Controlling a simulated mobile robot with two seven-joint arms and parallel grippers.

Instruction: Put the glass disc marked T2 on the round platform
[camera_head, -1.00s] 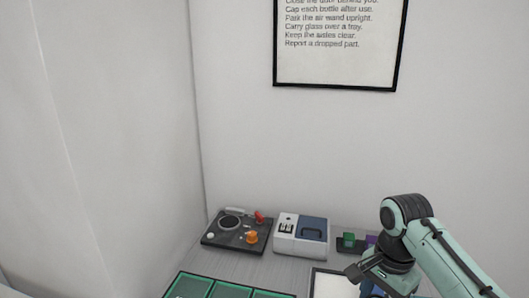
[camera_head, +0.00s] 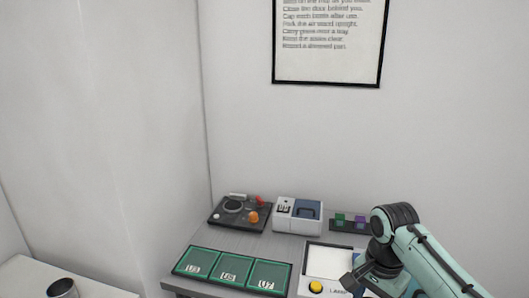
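I cannot make out a glass disc marked T2. A black device (camera_head: 239,213) with a ring-shaped part (camera_head: 233,206) on top stands at the back left of the grey table; I cannot tell if the ring is the round platform. My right arm comes in from the right, with its gripper end (camera_head: 362,284) low over the table beside a white panel. Its fingers are not clear, so I cannot tell whether it is open or holding anything. My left gripper is not in view.
Green trays marked U5, U6 and U7 (camera_head: 229,270) lie at the table's front left. A white and blue box (camera_head: 298,215) stands behind. A white-panelled unit (camera_head: 325,262) has a yellow button (camera_head: 316,287). A dark rack (camera_head: 348,227) holds small blocks. A dark cup (camera_head: 62,288) stands on a white surface (camera_head: 98,290).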

